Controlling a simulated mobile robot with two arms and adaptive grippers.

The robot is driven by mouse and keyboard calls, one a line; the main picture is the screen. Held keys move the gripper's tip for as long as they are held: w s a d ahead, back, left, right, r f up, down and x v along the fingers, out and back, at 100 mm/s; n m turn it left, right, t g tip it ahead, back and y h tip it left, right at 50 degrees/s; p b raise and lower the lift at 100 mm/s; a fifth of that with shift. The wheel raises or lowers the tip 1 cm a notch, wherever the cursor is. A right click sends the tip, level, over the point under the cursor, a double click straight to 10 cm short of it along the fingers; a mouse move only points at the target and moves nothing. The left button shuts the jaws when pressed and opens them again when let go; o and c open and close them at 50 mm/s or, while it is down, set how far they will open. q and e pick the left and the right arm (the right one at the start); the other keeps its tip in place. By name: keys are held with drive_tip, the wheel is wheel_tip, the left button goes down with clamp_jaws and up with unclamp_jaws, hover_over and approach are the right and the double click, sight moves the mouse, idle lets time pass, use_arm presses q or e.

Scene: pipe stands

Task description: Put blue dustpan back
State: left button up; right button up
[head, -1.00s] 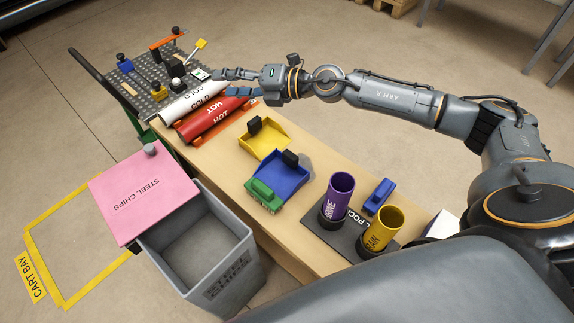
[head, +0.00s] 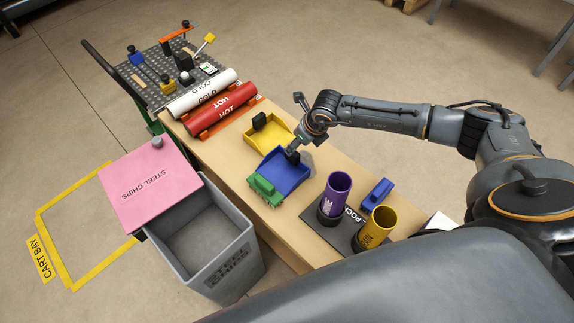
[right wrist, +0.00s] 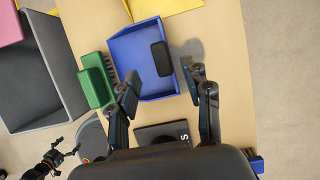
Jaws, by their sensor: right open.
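The blue dustpan (head: 283,177) lies on the wooden table, between the yellow dustpan (head: 262,138) and the dark mat. Its black handle (right wrist: 160,58) shows in the right wrist view. A green brush (head: 265,190) lies against its front edge. My right gripper (head: 298,143) is open over the handle end of the blue dustpan. In the right wrist view my right gripper's fingers (right wrist: 161,84) are apart, nearer the camera than the handle, and hold nothing. A dark gripper, apparently my left one (right wrist: 66,148), shows small at the lower left there; its jaw state is unclear.
Purple (head: 336,195) and yellow (head: 376,227) cups stand on the dark mat (head: 327,233), near a blue object (head: 376,194). White and red pipes (head: 221,109) lie at the table's far end. A grey bin (head: 215,262) with a pink lid (head: 148,186) stands beside the table.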

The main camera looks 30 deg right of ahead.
approach(281, 168)
drive_tip(key=w+d+f, duration=0.2)
drive_tip(key=w+f, duration=0.1)
drive_tip(key=shift+w+d, duration=0.2)
drive_tip(key=shift+d, duration=0.15)
drive_tip(key=shift+r, duration=0.1)
clamp_jaws()
